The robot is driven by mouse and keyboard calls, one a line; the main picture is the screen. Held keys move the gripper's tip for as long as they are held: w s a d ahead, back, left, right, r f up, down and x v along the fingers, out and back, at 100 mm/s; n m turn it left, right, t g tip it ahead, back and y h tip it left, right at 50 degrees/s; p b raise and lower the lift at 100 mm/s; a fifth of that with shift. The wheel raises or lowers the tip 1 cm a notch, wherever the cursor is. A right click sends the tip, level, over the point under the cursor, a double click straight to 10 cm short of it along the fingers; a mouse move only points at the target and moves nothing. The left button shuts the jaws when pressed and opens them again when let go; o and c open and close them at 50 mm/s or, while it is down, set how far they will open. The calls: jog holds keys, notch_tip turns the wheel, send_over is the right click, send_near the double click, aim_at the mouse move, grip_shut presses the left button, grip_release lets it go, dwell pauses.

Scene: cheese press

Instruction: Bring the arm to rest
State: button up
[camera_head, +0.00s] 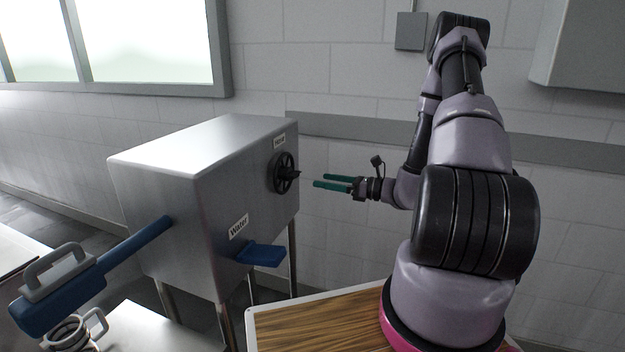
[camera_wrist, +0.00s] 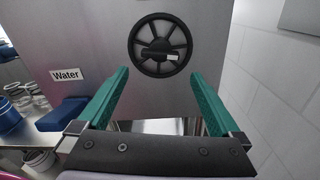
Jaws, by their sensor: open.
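My gripper (camera_head: 327,182) is open and empty, with green fingers pointing left toward the steel cheese press cabinet (camera_head: 190,200). A gap separates the fingertips from the black handwheel (camera_head: 285,172) on the cabinet's right face. In the wrist view my gripper (camera_wrist: 160,95) shows its two fingers spread wide, with the handwheel (camera_wrist: 160,45) ahead between and above them. Nothing is between the fingers. My arm is raised, bent at the elbow, and stands at the right in the head view.
A blue lever (camera_head: 260,254) sticks out below the "Water" label (camera_head: 239,227). A long blue handle (camera_head: 90,280) extends from the cabinet's left side. A wood-topped surface (camera_head: 320,320) lies below my arm. A grey wall box (camera_head: 411,31) hangs behind. A window (camera_head: 150,40) is at upper left.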

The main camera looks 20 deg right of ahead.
jog(key=shift+v, duration=0.95)
